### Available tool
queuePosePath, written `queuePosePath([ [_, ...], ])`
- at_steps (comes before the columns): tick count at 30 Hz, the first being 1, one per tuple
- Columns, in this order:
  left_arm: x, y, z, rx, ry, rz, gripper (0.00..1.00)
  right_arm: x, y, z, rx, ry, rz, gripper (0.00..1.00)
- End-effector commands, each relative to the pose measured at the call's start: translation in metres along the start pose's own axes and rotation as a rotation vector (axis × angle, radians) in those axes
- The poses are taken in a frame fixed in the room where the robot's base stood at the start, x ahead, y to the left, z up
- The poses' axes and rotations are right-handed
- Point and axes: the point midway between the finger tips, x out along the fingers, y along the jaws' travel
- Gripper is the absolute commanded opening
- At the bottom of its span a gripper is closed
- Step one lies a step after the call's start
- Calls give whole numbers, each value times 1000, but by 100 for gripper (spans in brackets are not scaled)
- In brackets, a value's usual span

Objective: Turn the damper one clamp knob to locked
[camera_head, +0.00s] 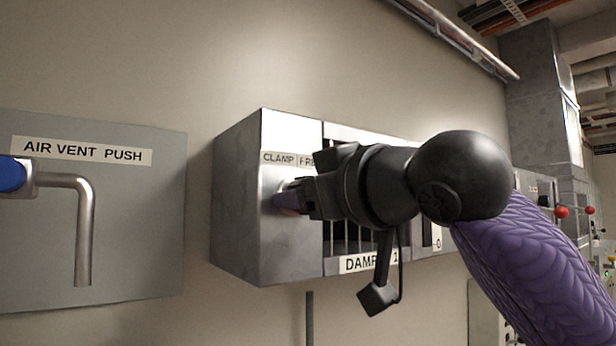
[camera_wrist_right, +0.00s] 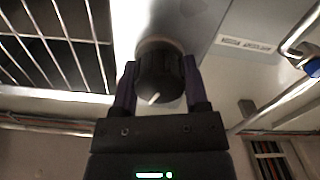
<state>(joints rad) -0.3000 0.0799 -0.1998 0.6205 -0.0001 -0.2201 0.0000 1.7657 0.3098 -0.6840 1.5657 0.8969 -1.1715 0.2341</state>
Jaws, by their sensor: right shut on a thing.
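The damper one unit is a grey metal box (camera_head: 240,190) on the wall, with a "DAMPER 1" label partly hidden by my right arm. Its clamp label (camera_head: 288,160) reads "CLAMP FRE…", the rest covered. The clamp knob (camera_wrist_right: 158,78) is dark and round with a white pointer mark, seen in the right wrist view. My right gripper (camera_head: 290,198) reaches the box front below the clamp label; in the wrist view its fingers (camera_wrist_right: 158,92) are shut on both sides of the knob. In the head view the knob is mostly hidden by the gripper. My left gripper is not in view.
An "AIR VENT PUSH" panel (camera_head: 130,220) with a bent metal pipe (camera_head: 84,230) and a blue knob (camera_head: 11,174) is at the left. A barred grille (camera_wrist_right: 55,45) is beside the knob. Red-knobbed levers (camera_head: 561,211) stand at the far right.

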Motion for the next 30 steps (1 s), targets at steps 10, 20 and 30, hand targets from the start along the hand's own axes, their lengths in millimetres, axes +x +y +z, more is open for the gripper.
queuePosePath([
  [10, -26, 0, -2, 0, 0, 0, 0, 0, 0, -3, -326, 0, 0, 0],
  [20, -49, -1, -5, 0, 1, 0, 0, 0, 0, -3, -638, 0, 0, 0],
  [30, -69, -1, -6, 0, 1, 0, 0, 0, -1, -1, -910, -1, -1, 0],
])
